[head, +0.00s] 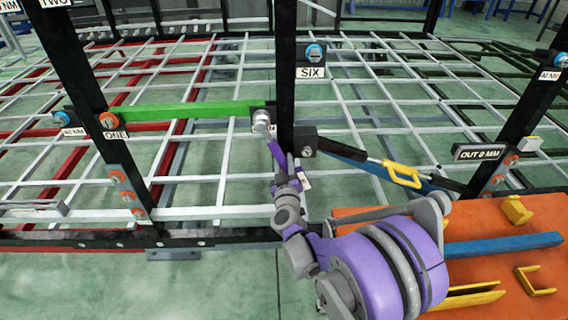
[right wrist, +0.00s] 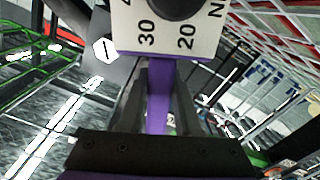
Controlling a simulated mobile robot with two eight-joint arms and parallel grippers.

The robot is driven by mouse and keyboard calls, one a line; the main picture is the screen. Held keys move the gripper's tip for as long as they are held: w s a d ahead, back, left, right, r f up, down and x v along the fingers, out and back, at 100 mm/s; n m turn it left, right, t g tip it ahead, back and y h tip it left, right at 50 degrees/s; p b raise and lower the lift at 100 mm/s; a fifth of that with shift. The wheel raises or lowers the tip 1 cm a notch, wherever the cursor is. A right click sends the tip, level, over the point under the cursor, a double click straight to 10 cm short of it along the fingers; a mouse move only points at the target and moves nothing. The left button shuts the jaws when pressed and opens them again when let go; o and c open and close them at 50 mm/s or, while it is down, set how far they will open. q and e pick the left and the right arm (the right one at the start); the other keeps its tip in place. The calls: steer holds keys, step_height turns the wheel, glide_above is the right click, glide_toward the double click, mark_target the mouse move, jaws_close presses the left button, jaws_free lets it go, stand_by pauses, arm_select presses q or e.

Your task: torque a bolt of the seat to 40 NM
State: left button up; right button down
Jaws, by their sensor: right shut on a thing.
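My right gripper (head: 284,172) is at the middle of the frame, low in front of the post labelled SIX. In the right wrist view its two dark fingers (right wrist: 160,100) are shut on the purple handle of a torque wrench (right wrist: 158,72). The wrench's white scale plate, with 20 and 30 readable, fills the top of that view; its dark centre is cut off. In the head view the purple wrench (head: 277,152) slants up to a silver head (head: 262,121) at the right end of the green bar (head: 190,111). The bolt there is hidden behind it. My left gripper is out of view.
Black posts and a pale grid frame stand ahead. An orange bolt (head: 108,120) marks post ONE; a blue bolt (head: 61,118) has a 40 NM tag. An orange table (head: 500,213) with yellow parts stands at right.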

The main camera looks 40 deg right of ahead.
steer(key=shift+w+d, duration=0.3)
steer(key=shift+w, duration=0.1)
stand_by(0.3)
steer(key=c, duration=1.3)
jaws_free()
jaws_close()
